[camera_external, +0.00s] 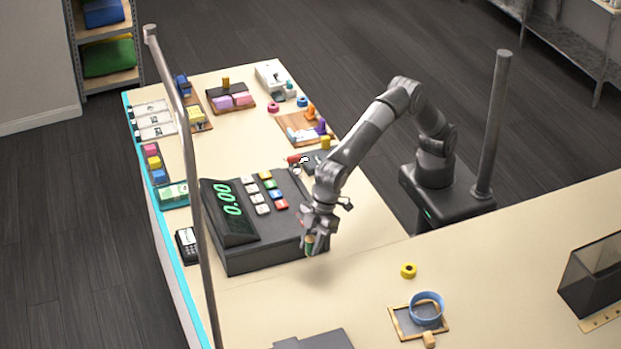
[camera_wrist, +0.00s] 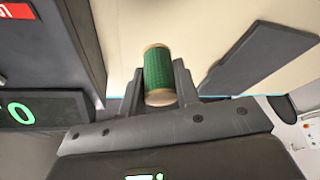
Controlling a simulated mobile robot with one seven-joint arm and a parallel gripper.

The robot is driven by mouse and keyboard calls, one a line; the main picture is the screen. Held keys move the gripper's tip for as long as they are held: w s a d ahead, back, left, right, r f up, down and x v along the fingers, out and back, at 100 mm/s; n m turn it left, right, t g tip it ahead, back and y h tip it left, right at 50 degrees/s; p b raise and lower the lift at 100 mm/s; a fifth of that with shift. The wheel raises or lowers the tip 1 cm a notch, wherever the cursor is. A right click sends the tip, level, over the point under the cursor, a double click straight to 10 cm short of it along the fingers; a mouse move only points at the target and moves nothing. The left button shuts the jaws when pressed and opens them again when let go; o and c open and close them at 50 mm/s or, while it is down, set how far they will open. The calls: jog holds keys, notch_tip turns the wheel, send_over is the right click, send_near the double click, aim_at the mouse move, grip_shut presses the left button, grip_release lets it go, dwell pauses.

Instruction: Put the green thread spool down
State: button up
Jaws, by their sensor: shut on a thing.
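The green thread spool (camera_wrist: 158,76) shows between my fingers in the wrist view, with its pale end caps. In the external view the spool (camera_external: 309,244) is small and partly hidden at the fingertips. My gripper (camera_external: 310,243) is shut on the spool, close beside the right side of the cash register. In the wrist view the two fingers (camera_wrist: 158,88) stand on either side of the spool. The spool appears to be above the pale counter top (camera_external: 350,280); I cannot tell whether it touches it.
The dark cash register (camera_external: 262,253) with a green 0.00 display stands left of my gripper. A grey rail post (camera_external: 190,170) rises at the left. Bare counter lies between.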

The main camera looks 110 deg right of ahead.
jog(key=s+d, duration=0.5)
jog(key=s, duration=0.5)
jog(key=a+f, duration=0.2)
jog(key=a, duration=0.1)
jog(key=s+a+f, duration=0.1)
jog(key=a+f, duration=0.1)
jog(key=a, duration=0.2)
jog(key=a+f, duration=0.3)
jog(key=a, duration=0.1)
jog(key=shift+s+a, duration=0.2)
jog(key=shift+f, duration=2)
jog(key=o, duration=1)
jog(key=shift+f, duration=0.1)
jog(key=shift+c, duration=0.2)
jog(key=v, duration=1.2)
